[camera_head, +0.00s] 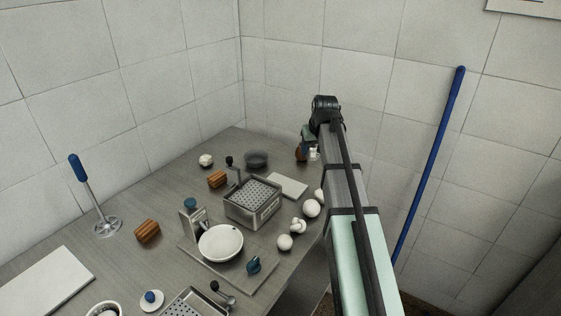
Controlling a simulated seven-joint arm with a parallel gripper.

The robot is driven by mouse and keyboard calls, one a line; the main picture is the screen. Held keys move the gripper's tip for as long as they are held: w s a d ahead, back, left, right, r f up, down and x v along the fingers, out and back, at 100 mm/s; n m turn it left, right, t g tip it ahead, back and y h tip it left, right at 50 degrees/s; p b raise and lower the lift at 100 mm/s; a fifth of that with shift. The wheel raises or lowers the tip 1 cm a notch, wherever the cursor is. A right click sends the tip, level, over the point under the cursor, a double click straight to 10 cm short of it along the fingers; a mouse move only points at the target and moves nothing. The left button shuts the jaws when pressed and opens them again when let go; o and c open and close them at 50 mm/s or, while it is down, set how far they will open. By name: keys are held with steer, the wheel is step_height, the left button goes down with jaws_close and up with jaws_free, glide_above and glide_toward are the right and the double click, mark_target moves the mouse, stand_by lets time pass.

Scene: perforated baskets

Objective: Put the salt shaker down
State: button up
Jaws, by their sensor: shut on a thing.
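My gripper (308,144) is at the far right end of the counter, with my arm reaching up and away from the lower right. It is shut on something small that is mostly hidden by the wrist. A small white piece (314,154), possibly the salt shaker, shows just below the gripper, with a brown rounded object (300,154) beside it. I cannot clearly tell the shaker's outline, or whether it touches the counter.
The grey counter (165,190) meets tiled walls behind. A perforated basket (252,214) stands mid-counter, near a white board (289,185), a dark bowl (256,159) and several white round items (311,208). A white dish (220,243) and grater (188,220) are nearer.

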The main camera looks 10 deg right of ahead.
steer(key=shift+r, duration=0.25)
steer(key=shift+w+a, duration=0.1)
steer(key=shift+a, duration=0.05)
steer(key=w+a+n+y, duration=0.3)
steer(key=a+n, duration=0.4)
steer(key=a, duration=3.7)
steer(key=s+a+n+g, duration=0.1)
steer(key=s+a, duration=0.1)
steer(key=a, duration=0.6)
steer(key=s+a+n, duration=0.1)
steer(key=s+a, duration=0.2)
steer(key=a, duration=0.4)
steer(key=shift+a+f, duration=0.15)
steer(key=shift+f, duration=4.7)
steer(key=shift+f, duration=0.15)
steer(key=o, duration=1.1)
